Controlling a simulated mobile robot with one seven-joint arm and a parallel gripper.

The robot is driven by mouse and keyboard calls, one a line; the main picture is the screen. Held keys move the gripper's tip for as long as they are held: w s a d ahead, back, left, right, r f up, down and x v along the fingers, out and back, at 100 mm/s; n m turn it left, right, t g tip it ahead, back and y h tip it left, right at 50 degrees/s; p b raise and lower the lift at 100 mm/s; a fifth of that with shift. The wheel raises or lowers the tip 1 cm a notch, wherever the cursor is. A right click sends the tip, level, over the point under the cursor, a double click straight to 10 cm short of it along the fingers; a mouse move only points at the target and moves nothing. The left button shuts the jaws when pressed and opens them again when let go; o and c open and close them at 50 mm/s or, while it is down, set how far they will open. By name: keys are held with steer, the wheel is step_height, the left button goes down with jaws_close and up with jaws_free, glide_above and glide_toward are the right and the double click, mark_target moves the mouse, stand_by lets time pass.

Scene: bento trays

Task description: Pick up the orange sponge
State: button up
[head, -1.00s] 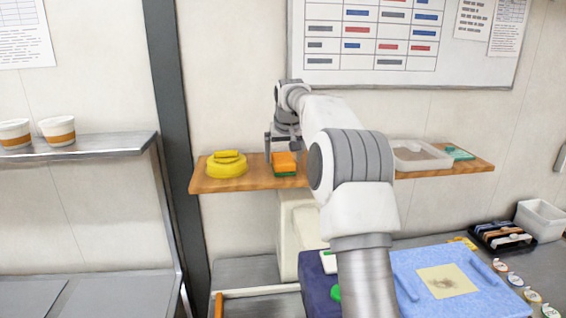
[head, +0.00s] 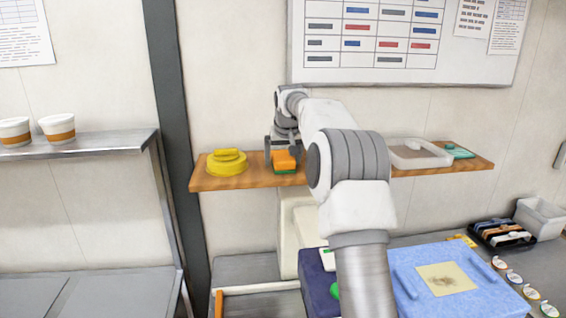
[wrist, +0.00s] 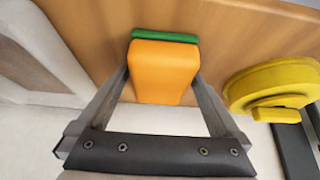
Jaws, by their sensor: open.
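The orange sponge (head: 284,158) has a green layer and sits on the wooden wall shelf (head: 240,182), right of a yellow round object. In the wrist view the sponge (wrist: 164,72) lies between the two fingers of my gripper (wrist: 165,85), with its green layer at the far end. My gripper (head: 283,154) is open and down around the sponge. Whether the fingers touch its sides is hard to tell, and in the head view the gripper partly covers the sponge.
The yellow round object (head: 226,163) stands on the shelf near the sponge; it also shows in the wrist view (wrist: 275,88). A pale tray (head: 418,153) and a teal item (head: 459,151) are farther right on the shelf. The wall is close behind.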

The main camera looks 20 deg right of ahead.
mark_target(282, 153)
steer(key=shift+c, duration=0.2)
steer(key=c, duration=1.2)
steer(key=shift+r, duration=0.2)
steer(key=shift+r, duration=0.65)
step_height(282, 153, up, 2)
steer(key=shift+w+r, duration=0.1)
steer(key=shift+r, duration=0.15)
steer(key=s+d+r, duration=0.2)
steer(key=d, duration=0.1)
steer(key=s+d+r, duration=0.2)
steer(key=d+r, duration=0.1)
steer(key=s+d+r, duration=0.2)
steer(key=d, duration=0.1)
steer(key=shift+s+d+r, duration=0.2)
steer(key=shift+s+d, duration=0.05)
steer(key=shift+d, duration=0.15)
steer(key=o, duration=0.8)
steer(key=c, duration=0.6)
